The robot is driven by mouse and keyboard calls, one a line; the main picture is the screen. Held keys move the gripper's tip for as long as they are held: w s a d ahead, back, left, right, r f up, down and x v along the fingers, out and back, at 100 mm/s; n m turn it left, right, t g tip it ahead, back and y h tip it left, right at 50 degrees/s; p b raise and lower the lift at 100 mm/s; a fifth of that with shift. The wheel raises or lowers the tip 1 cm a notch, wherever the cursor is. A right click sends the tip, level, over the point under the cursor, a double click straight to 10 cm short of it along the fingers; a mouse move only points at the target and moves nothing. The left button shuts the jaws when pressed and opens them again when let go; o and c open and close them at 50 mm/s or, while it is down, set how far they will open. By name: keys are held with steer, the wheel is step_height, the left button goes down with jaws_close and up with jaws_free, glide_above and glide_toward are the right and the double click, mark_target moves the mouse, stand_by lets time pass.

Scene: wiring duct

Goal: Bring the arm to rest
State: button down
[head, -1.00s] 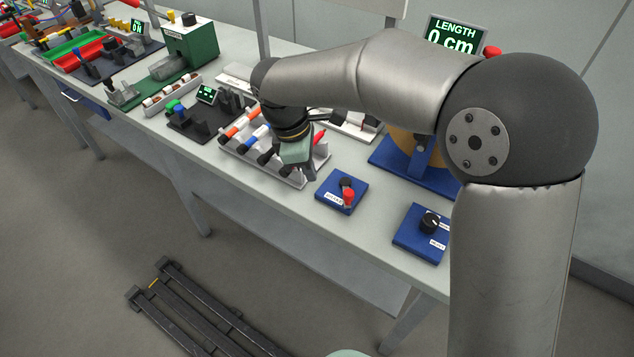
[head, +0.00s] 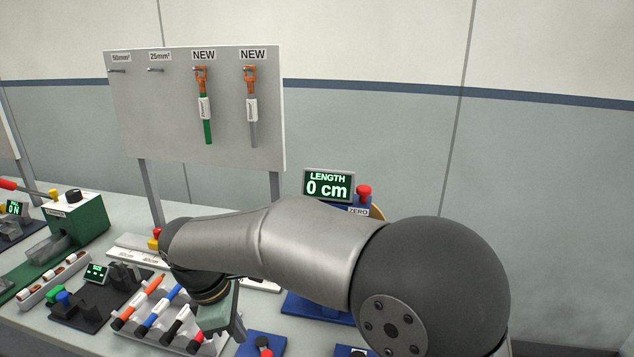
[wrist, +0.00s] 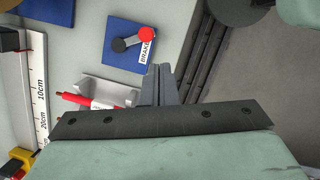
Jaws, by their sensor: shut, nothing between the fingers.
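My gripper (wrist: 158,84) shows in the wrist view with its two fingers together and nothing between them. In the head view my gripper (head: 238,325) hangs below my bent arm, over or beside the right end of the grey rack of markers (head: 150,338). Its fingertips are partly hidden there. In the wrist view a red marker (wrist: 88,100) lies in the rack just left of the fingers, apart from them as far as I can tell. The blue brake box (wrist: 130,45) with a red and black lever lies beyond the fingertips.
A length display (head: 329,186) reads 0 cm behind my arm. A board (head: 180,130) with two hanging tools stands at the back. A white ruler (wrist: 38,85) lies left in the wrist view. A small screen unit (head: 96,273) and green machine (head: 80,220) stand left.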

steer(key=d+r+m, duration=0.1)
steer(key=d+m, duration=0.5)
steer(key=d, duration=0.7)
steer(key=s+d+f+m+y, duration=0.1)
steer(key=s+d+f+m, duration=0.1)
steer(key=s+d+m, duration=0.4)
steer(key=s+d+f+m+y, duration=0.1)
steer(key=s+d+f+m, duration=0.1)
steer(key=s+d+m, duration=0.5)
steer(key=d+m, duration=0.1)
steer(key=d, duration=0.5)
steer(key=shift+d+g+y, duration=0.15)
steer(key=shift+g+y, duration=0.15)
